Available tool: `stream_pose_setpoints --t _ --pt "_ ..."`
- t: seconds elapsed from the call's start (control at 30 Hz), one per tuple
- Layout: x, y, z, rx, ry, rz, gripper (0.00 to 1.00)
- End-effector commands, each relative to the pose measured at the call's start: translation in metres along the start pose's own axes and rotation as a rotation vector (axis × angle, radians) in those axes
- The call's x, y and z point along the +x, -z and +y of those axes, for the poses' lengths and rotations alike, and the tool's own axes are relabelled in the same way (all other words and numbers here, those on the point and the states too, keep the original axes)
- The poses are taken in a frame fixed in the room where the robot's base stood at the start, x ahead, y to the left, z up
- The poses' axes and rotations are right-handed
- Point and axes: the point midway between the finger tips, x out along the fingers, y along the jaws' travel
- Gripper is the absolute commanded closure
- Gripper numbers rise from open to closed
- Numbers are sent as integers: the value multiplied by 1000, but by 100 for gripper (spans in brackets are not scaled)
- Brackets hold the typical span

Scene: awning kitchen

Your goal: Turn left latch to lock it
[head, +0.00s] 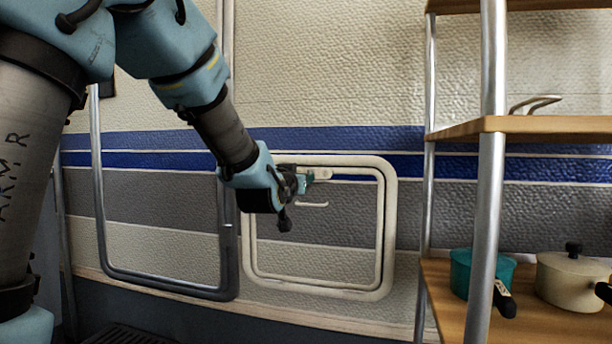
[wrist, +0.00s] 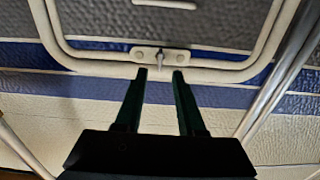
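A small pale latch (head: 322,173) sits on the top rail of a white-framed hatch (head: 390,230) in the wall. It is the only latch I can make out, and my gripper partly hides it in the head view. My gripper (head: 306,178) is in front of it. In the wrist view the latch plate (wrist: 149,53) shows two round fixings and a small central lever. There my gripper (wrist: 161,73) is open, with its two dark fingertips just short of the latch, one to each side of the lever. Nothing is held. Contact cannot be told.
A thin white handle (head: 312,204) is on the hatch panel below the latch. A grey metal-framed door (head: 100,200) is to the left. A shelf rack (head: 490,180) on the right holds a teal pot (head: 465,272) and a cream pot (head: 572,280).

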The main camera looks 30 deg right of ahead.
Motion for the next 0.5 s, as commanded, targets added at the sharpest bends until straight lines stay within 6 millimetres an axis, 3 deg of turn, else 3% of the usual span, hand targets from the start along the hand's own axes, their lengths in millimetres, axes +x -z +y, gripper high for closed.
stream_pose_setpoints --t 0.2,0.5 --pt "-34 1 0 0 0 0 61" --pt "-44 0 0 0 0 0 61"
